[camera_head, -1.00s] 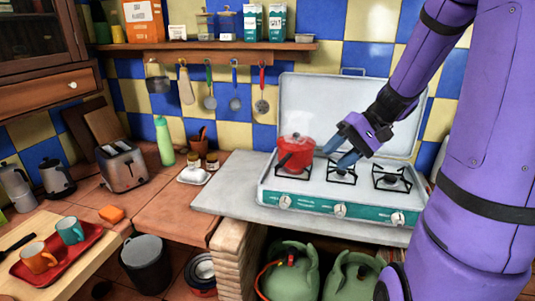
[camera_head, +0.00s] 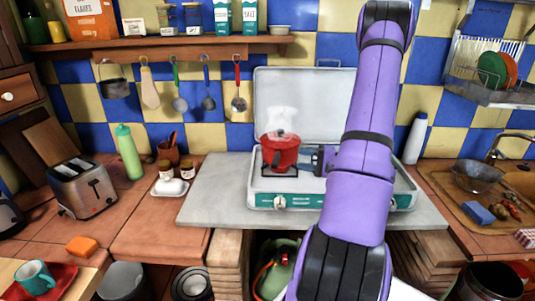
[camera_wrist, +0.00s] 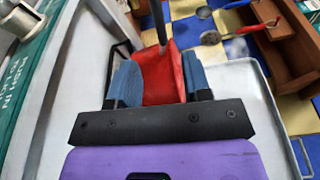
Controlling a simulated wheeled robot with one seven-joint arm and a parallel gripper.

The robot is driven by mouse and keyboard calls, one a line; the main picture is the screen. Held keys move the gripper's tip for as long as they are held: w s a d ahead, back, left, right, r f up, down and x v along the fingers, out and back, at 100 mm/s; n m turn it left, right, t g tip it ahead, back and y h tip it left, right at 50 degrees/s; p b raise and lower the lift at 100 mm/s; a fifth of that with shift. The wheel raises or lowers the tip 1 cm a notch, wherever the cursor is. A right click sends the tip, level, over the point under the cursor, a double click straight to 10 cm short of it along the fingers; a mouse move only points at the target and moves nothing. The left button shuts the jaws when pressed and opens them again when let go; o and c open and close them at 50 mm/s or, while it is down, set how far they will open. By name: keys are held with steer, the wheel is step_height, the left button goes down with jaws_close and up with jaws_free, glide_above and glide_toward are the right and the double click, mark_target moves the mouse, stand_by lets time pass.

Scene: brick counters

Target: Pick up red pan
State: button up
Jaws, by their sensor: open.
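The red pan (camera_head: 283,154) sits upright on the left burner of the camping stove (camera_head: 257,198), with steam above its lid. In the head view my gripper (camera_head: 312,160) is just right of the pan, partly hidden by my purple arm. In the wrist view my gripper (camera_wrist: 160,68) is open, with its two blue fingers apart. The red pan (camera_wrist: 163,85) shows in the gap between them. I cannot tell whether either finger touches it.
The stove's raised lid (camera_head: 300,92) stands behind the pan. Utensils hang from the shelf (camera_head: 190,48) above. A toaster (camera_head: 82,187) and green bottle (camera_head: 130,152) stand left, and a metal bowl (camera_head: 476,176) right. The grey counter (camera_head: 215,190) left of the stove is clear.

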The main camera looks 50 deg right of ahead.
mark_target(278, 156)
steer(key=x, duration=1)
steer(key=shift+w+a, duration=0.2)
steer(key=shift+a, duration=0.1)
jaws_close()
